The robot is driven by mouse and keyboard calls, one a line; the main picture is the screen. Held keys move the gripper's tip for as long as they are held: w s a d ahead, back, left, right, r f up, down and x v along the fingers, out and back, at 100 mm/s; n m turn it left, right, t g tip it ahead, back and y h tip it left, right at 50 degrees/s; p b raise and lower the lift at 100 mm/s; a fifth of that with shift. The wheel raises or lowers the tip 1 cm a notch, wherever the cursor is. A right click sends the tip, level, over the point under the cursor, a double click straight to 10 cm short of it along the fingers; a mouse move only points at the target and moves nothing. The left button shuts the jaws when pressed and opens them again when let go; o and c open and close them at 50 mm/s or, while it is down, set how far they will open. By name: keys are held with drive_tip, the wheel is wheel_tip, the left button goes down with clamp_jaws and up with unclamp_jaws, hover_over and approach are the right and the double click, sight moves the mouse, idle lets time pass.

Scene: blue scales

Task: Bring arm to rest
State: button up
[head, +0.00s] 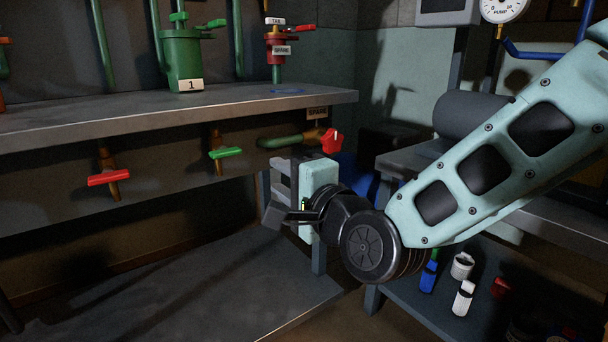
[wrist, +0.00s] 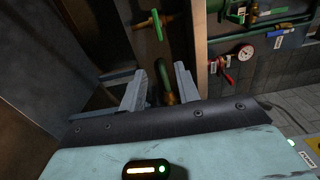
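My arm (head: 500,150) reaches in from the right in the head view and bends down to my gripper (head: 280,180), which is in front of the workbench and below its top. In the wrist view my gripper (wrist: 158,85) has its two grey fingers well apart. No object is held between them. A green pipe with a brass end (wrist: 163,75) shows through the gap, apparently beyond the fingers. In the head view a green pipe with a red knob (head: 332,141) is just above my gripper; I cannot tell the exact distance.
The workbench (head: 230,103) carries a green canister marked 1 (head: 183,62) and a red valve (head: 276,60). Red-handled (head: 108,179) and green-handled (head: 225,153) valves stick out below it. A lower shelf (head: 200,290) looks clear. Bottles (head: 463,298) stand below my arm.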

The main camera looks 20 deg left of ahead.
drive_tip(key=s+d+f+n+g+h+p, duration=0.35)
drive_tip(key=s+d+n+g+h, duration=0.35)
drive_tip(key=s+d, duration=0.6)
drive_tip(key=s+d+f+n+g+h+p, duration=0.2)
drive_tip(key=s+d+n+g+h+p, duration=0.3)
drive_tip(key=s+d+n, duration=0.75)
drive_tip(key=w+d+r+m+p, duration=0.1)
drive_tip(key=d+r+m+p, duration=0.1)
drive_tip(key=r+p, duration=1.6)
drive_tip(key=w+d+r+m+h+p, duration=0.1)
drive_tip(key=w+d+r+p, duration=0.1)
drive_tip(key=r+p, duration=1.7)
drive_tip(key=shift+d+r+m, duration=0.15)
drive_tip(key=shift+r+m, duration=0.2)
drive_tip(key=shift+r, duration=0.05)
drive_tip(key=shift+w, duration=0.1)
